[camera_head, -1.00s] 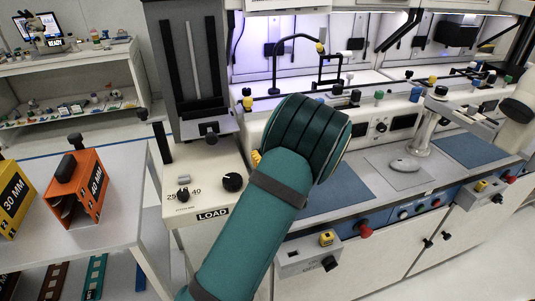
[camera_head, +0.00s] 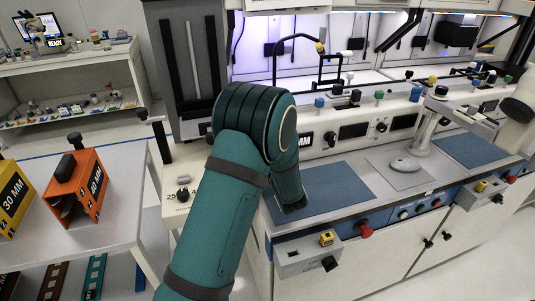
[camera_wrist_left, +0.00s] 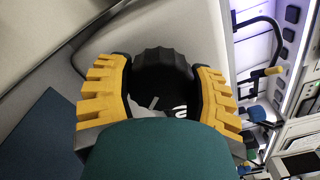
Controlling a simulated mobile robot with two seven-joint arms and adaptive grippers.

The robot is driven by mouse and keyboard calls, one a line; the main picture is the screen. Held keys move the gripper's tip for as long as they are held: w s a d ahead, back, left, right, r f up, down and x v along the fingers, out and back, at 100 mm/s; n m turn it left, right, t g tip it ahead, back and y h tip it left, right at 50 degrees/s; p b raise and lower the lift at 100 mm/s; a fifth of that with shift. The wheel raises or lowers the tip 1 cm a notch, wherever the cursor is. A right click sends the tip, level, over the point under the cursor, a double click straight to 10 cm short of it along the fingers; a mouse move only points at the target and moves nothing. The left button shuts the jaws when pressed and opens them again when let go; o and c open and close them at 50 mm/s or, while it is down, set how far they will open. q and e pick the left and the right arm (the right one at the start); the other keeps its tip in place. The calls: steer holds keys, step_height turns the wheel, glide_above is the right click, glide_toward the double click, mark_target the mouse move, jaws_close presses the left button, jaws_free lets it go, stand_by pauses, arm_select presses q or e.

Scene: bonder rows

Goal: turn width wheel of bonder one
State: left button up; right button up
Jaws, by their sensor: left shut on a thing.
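The width wheel (camera_wrist_left: 160,72) is a black, ridged knob in the left wrist view. The yellow, toothed fingers of my left gripper (camera_wrist_left: 160,95) stand on both sides of it and are shut on it. My own teal wrist part covers the lower side of the wheel. In the head view my teal left arm hides the gripper and the wheel. The pale loading unit of the bonder (camera_head: 177,222) shows left of the arm, with a small black knob (camera_head: 183,195) by the partly covered "25" scale. My right gripper is not in view.
A table at left holds an orange 40 MM box (camera_head: 88,185) and a yellow 30 MM box (camera_head: 14,200). Blue mats (camera_head: 335,188) lie on the bench right of my arm. A small control box (camera_head: 308,254) juts from the bench front.

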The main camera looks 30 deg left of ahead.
arm_select(q)
steer(key=n, duration=0.4)
steer(key=shift+f+n, duration=0.1)
steer(key=shift+n, duration=2.5)
steer(key=o, duration=1.2)
